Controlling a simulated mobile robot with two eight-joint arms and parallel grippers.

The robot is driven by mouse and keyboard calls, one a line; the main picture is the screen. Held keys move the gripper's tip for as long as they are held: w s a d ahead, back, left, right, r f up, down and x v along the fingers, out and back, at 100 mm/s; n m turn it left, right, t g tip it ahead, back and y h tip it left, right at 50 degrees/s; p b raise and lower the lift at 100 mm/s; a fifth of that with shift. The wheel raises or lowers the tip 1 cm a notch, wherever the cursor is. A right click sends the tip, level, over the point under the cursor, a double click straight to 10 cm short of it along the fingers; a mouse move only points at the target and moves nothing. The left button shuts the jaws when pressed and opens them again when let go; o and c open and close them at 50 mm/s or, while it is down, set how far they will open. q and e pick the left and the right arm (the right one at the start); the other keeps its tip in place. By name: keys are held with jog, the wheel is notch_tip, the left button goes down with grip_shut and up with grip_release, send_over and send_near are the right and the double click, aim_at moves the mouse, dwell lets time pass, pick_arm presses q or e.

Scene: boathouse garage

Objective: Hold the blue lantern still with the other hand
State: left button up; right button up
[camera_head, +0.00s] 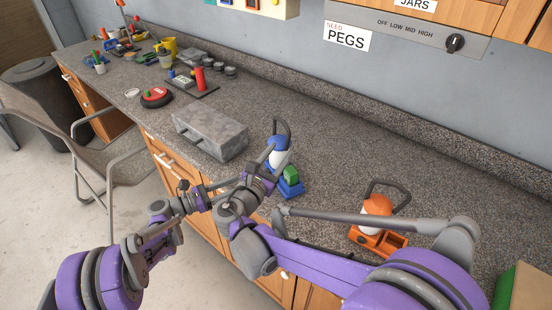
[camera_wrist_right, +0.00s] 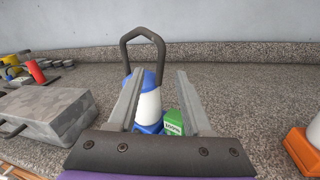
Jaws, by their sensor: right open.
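The blue lantern (camera_head: 279,158) stands upright on the counter, with a blue cap, white body and dark loop handle. It also shows in the right wrist view (camera_wrist_right: 148,107). A green block (camera_head: 291,174) with lettering sits at its right side, over the blue base. My right gripper (camera_head: 268,163) is open and close to the lantern. In the right wrist view, its fingers reach toward the lantern and green block, with the white body between them in the picture; contact cannot be told. My left gripper (camera_head: 194,194) is at the counter's front edge, left of the right one; its jaws are unclear.
A grey stone-like box (camera_head: 210,132) with a handle lies left of the lantern. An orange lantern (camera_head: 378,206) with an open compartment stands to the right. A red cylinder (camera_head: 200,78) and other items stand farther left. The counter behind the lanterns is clear.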

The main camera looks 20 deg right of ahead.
jog(key=x, duration=0.9)
jog(key=shift+d, duration=0.1)
grip_shut()
dwell(1.1)
pick_arm(q)
grip_shut()
dwell(1.6)
